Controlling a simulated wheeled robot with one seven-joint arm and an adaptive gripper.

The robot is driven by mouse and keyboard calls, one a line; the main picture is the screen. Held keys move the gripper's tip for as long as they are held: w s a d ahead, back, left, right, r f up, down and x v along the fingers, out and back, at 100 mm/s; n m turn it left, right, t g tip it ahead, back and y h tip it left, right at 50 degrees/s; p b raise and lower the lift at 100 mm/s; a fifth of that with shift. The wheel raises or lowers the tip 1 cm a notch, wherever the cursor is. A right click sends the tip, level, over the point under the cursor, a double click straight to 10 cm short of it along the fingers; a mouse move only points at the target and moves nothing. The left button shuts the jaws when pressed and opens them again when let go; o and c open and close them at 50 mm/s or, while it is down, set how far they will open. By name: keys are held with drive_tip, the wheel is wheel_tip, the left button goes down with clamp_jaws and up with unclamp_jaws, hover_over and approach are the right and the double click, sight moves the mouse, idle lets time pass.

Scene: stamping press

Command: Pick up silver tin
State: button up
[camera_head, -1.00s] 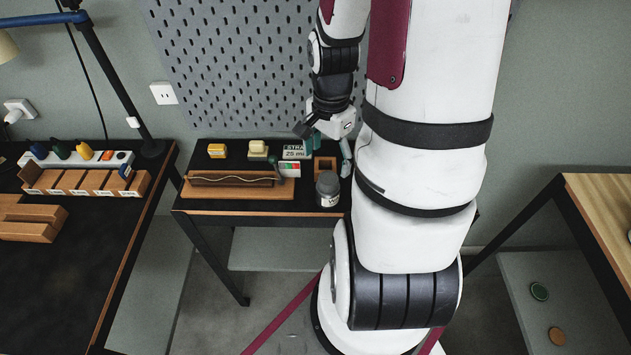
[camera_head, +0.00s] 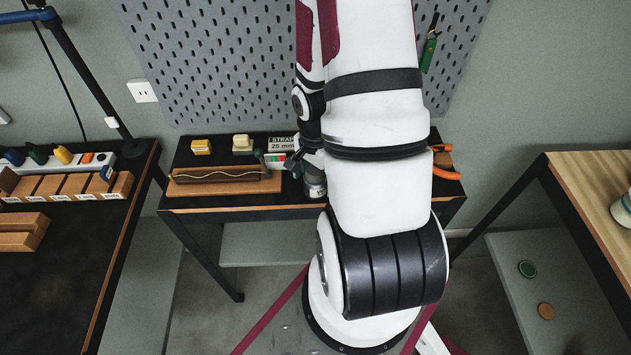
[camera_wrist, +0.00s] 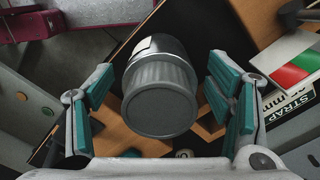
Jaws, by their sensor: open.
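The silver tin (camera_wrist: 160,98) with a ribbed grey lid fills the middle of the wrist view. In the head view the tin (camera_head: 314,186) stands near the front edge of the small black table, partly hidden by my arm. My gripper (camera_wrist: 161,86) is open, with one teal-padded finger on each side of the tin. Gaps show between both fingers and the tin in the wrist view. In the head view my gripper (camera_head: 306,160) is at the tin, mostly hidden behind my arm.
A wooden board (camera_head: 215,187) with a brown block and pale cord lies left of the tin. A STRAP 25 mm box (camera_head: 282,144) and a red-green-white card (camera_wrist: 302,62) are close by. Orange-handled pliers (camera_head: 446,173) lie at the right table end. A pegboard (camera_head: 215,60) stands behind.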

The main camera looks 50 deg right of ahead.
drive_tip(key=shift+f, duration=0.15)
drive_tip(key=c, duration=1.3)
